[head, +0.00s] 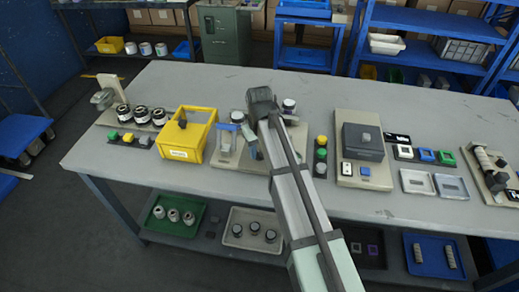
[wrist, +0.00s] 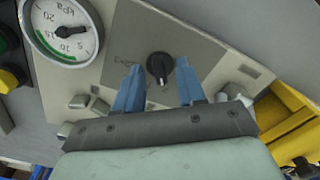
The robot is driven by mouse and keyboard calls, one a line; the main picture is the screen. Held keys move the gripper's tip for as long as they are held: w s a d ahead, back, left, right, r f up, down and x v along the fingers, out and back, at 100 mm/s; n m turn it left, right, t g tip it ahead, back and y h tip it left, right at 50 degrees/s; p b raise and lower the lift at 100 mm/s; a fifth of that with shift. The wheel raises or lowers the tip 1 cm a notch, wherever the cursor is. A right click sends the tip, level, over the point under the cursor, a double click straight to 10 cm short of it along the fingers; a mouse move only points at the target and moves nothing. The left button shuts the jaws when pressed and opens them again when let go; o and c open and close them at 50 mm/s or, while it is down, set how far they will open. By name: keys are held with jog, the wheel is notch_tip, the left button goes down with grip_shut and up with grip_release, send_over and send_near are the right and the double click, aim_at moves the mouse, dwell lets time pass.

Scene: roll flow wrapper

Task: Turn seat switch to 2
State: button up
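A black rotary knob (wrist: 159,66) sits on a pale beige panel (wrist: 203,52) in the wrist view. A light mark on it points roughly down the picture, toward my gripper. Small dark lettering stands left of the knob, too blurred to read fully. My gripper (wrist: 158,68) is open, its two blue fingers on either side of the knob; I cannot tell whether they touch it. In the head view my arm covers much of this panel (head: 228,163), and the knob is hidden there. One blue finger shows beside the arm.
A round white gauge (wrist: 62,30) stands left of the knob. A yellow bin (head: 183,136) is left of the panel, and it also shows in the wrist view (wrist: 292,122). A button stack (head: 320,156) and a grey box (head: 363,142) stand right of my arm.

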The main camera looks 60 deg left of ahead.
aim_at(260, 153)
notch_tip(260, 153, up, 14)
dwell(0.6)
jog(key=shift+f, duration=0.1)
dwell(0.4)
